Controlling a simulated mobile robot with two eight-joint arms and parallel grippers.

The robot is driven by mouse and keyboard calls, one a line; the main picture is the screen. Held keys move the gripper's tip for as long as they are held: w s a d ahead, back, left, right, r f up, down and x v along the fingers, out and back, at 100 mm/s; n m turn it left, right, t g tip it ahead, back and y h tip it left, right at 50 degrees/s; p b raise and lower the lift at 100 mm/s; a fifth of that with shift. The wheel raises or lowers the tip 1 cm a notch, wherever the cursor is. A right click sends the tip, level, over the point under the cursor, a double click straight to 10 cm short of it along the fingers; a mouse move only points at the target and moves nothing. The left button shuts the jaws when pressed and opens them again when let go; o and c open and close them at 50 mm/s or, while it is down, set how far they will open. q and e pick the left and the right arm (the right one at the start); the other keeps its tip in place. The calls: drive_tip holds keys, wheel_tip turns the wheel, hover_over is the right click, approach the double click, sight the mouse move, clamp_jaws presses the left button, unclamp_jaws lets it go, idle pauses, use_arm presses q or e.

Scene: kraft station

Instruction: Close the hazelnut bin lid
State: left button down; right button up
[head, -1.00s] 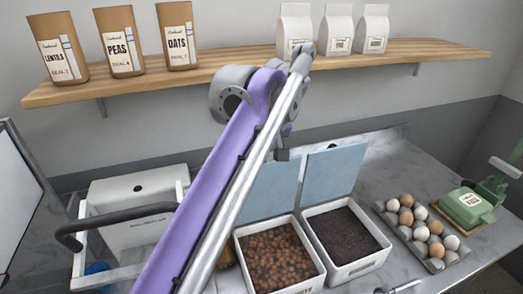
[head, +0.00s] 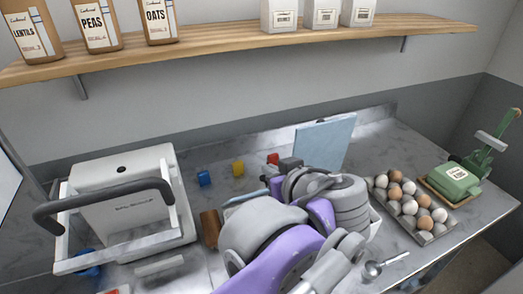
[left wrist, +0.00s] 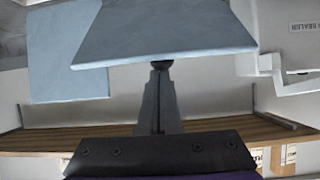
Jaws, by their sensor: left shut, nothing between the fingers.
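The hazelnut bin is hidden behind my left arm in the head view. Only a pale blue strip of its lid (head: 246,196) shows there, low and no longer upright. In the left wrist view the lid (left wrist: 160,35) is a large pale blue panel. My left gripper (left wrist: 161,68) is shut and empty, with its tip at the lid's edge; whether it presses on it I cannot tell. The neighbouring bin's blue lid (head: 325,140) stands upright and also shows in the left wrist view (left wrist: 68,52). My right gripper is not in view.
A white box-shaped appliance (head: 125,205) with a dark handle stands left. Blue (head: 204,178) and yellow (head: 238,168) blocks lie behind the bins. A shelf (head: 225,48) runs above.

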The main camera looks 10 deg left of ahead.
use_arm(q)
drive_tip(key=s+d+f+t+y+b, duration=0.2)
drive_tip(key=s+d+f+t+b, duration=0.1)
drive_tip(key=f, duration=0.5)
drive_tip(key=s+d+f+t+y+b, duration=0.3)
drive_tip(key=s+f+t+b, duration=0.1)
drive_tip(key=s+f+b, duration=0.2)
drive_tip(key=shift+f+b, duration=0.8)
drive_tip(key=shift+f, duration=0.05)
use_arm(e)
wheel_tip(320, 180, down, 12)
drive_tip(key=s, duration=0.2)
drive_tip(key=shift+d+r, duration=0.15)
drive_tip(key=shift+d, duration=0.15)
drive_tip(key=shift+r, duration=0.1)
